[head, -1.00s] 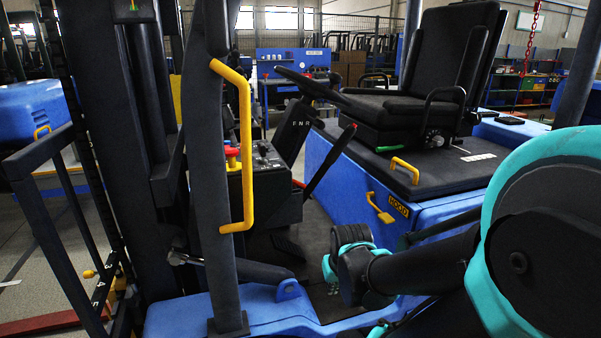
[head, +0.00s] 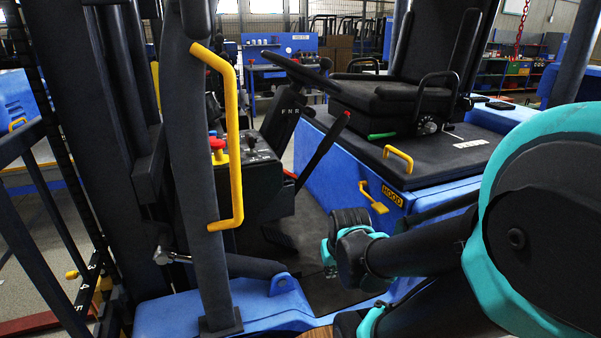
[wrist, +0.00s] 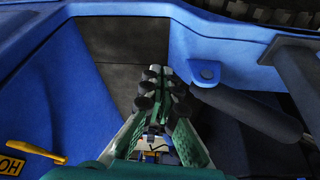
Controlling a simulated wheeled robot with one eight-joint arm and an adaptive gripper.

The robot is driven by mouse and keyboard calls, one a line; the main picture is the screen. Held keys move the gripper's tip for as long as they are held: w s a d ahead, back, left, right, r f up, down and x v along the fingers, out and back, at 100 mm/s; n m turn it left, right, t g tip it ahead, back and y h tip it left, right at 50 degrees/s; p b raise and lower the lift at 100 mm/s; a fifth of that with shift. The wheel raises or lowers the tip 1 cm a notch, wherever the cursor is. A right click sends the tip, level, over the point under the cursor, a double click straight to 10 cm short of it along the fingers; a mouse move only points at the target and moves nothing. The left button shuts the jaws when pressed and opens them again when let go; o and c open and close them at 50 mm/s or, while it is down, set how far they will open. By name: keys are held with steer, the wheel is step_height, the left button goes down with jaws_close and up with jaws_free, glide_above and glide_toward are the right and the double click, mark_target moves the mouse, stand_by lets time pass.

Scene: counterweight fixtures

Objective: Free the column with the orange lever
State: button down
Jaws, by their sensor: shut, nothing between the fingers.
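The dark steering column (head: 284,112) leans up from the floor of a blue forklift, in the middle of the head view, with the letters F N R on its side. The black steering wheel (head: 288,69) is at its top. I cannot make out an orange lever on the column. A yellow-orange lever (head: 373,197) sits on the blue side panel beside the HOOD label, and also shows at the lower left of the wrist view (wrist: 33,151). My gripper (wrist: 152,74) is shut and empty above the dark floor, apart from the column and that lever. Its fingertips are hard to see in the head view.
A dark post (head: 190,180) with a yellow grab handle (head: 238,140) stands left of the column. A console (head: 250,170) with a red knob and a red-tipped black lever (head: 322,148) are nearby. The seat (head: 395,98) is at right. A dark cylinder (wrist: 245,112) lies right of my gripper.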

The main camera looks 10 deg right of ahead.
steer(key=shift+w, duration=0.1)
steer(key=w+d+r+t+y, duration=0.1)
steer(key=w+r, duration=0.4)
steer(key=w, duration=0.5)
steer(key=w+d+r+m+t+y, duration=0.1)
steer(key=w+r+t+y, duration=0.2)
steer(key=w+r, duration=0.3)
steer(key=w+d+r+m+t+y, duration=0.1)
steer(key=w+r+t, duration=0.3)
steer(key=w, duration=1.1)
step_height(320, 180, up, 2)
steer(key=shift+r+y, duration=0.25)
steer(key=shift+y, duration=0.25)
steer(key=s+a+f+x, duration=0.1)
steer(key=f+x, duration=0.1)
steer(key=x, duration=1)
steer(key=shift+a+f, duration=0.2)
steer(key=shift+a, duration=0.05)
steer(key=shift+w+f, duration=0.1)
steer(key=shift+f, duration=0.05)
